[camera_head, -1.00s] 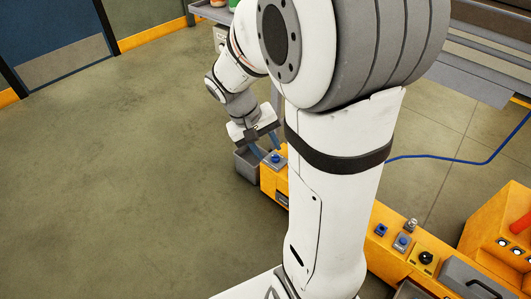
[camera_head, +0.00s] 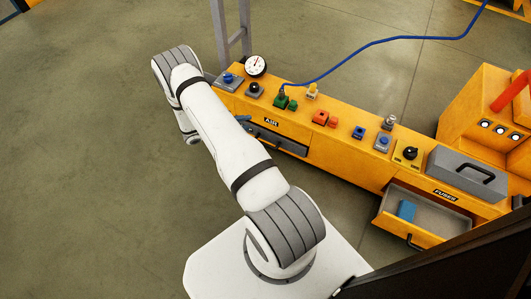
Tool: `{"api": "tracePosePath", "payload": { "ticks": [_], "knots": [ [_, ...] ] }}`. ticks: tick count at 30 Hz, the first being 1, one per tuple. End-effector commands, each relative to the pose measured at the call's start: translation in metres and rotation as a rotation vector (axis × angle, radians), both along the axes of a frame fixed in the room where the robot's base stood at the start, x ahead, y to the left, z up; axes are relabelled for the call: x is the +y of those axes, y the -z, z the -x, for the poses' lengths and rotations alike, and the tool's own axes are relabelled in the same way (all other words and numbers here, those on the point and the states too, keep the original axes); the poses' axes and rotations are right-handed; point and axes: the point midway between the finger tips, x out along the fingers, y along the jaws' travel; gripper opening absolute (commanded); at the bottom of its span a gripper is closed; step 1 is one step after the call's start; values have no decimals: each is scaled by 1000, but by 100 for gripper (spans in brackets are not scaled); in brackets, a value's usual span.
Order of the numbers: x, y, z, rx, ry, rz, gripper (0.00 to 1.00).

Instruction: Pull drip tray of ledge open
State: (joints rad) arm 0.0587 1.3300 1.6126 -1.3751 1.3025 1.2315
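The yellow ledge (camera_head: 340,153) runs from the upper left down to the right. In its front, below the AIR label, is a dark grey panel with a handle (camera_head: 276,141). It looks shut or nearly so. I cannot tell whether this is the drip tray; no other tray shows clearly at the ledge's left end, which my arm partly covers. My gripper is mostly hidden behind my arm; only a small blue tip (camera_head: 243,118), seemingly a finger, shows beside the ledge front, left of the panel. Whether it touches anything cannot be seen.
A drawer (camera_head: 421,216) labelled FUSES is open at the right, with a blue block (camera_head: 406,210) inside. A gauge (camera_head: 256,66), knobs and buttons stand on the ledge top. A blue hose (camera_head: 370,43) rises from it. The floor at left is clear.

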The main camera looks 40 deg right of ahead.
Motion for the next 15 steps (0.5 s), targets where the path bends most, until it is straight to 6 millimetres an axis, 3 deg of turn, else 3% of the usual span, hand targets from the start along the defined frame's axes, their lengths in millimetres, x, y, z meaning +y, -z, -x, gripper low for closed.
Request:
{"api": "tracePosePath", "payload": {
  "ticks": [1, 6, 10, 15],
  "knots": [
    [-3, 49, 6, 6, -27, 24, 36],
    [-9, 135, 18, -16, -113, 85, 36],
    [-11, 171, 25, -31, -157, 107, 36],
    [-16, 189, 29, -40, -178, 115, 36]
  ]
}}
